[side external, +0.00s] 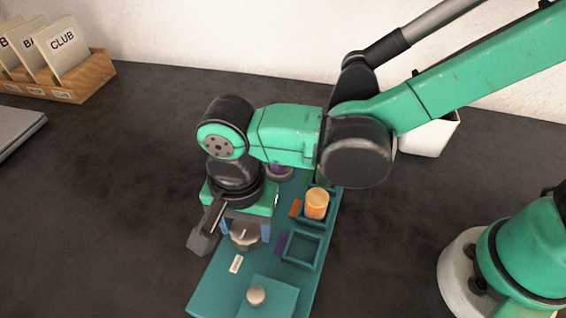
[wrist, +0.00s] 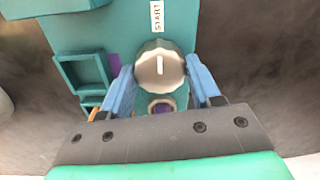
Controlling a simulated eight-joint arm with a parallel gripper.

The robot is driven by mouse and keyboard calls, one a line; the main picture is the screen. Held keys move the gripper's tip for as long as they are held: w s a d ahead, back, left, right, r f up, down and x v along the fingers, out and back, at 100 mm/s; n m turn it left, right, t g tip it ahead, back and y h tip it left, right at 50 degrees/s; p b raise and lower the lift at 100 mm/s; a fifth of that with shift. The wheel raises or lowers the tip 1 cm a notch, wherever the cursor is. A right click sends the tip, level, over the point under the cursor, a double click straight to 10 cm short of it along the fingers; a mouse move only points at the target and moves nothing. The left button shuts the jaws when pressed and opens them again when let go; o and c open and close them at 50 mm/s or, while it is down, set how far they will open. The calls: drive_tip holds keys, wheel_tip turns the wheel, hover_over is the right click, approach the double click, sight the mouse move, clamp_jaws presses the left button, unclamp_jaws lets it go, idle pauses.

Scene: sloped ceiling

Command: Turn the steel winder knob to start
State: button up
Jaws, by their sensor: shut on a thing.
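The steel winder knob (wrist: 160,65) is round with a ridged edge and sits on a teal board (side external: 210,292). The white mark on its face runs up and down in the wrist view, roughly in line with the START label (wrist: 157,15). In the side view the knob (side external: 243,237) shows below my gripper, partly covered, with the small label (side external: 236,264) in front of it. My gripper (wrist: 160,70) has its two blue fingers on either side of the knob, shut on it. I cannot tell which end of the mark is the pointer.
The board also carries an orange cylinder (side external: 317,203) in a square holder, an empty square holder (side external: 302,250), and a raised block with a round knob (side external: 256,296). A wooden card box (side external: 88,78) and a white pot (side external: 432,136) stand behind.

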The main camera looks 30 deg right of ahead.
sight(248, 229)
drive_tip(key=o, duration=1.3)
drive_tip(key=shift+r, duration=2.85)
drive_tip(key=w+d+r+n+t, duration=0.1)
drive_tip(key=d+n+t, duration=0.1)
drive_tip(key=d, duration=0.6)
drive_tip(key=d+r+n+t, duration=0.1)
drive_tip(key=d+n+t, duration=0.1)
drive_tip(key=d, duration=0.7)
drive_tip(key=w+d+r+n+t, duration=0.1)
drive_tip(key=d+n, duration=0.3)
drive_tip(key=d, duration=0.4)
drive_tip(key=shift+w+d+r+n+t, duration=0.1)
drive_tip(key=shift+w+d+n+t, duration=0.2)
drive_tip(key=shift+t, duration=0.6)
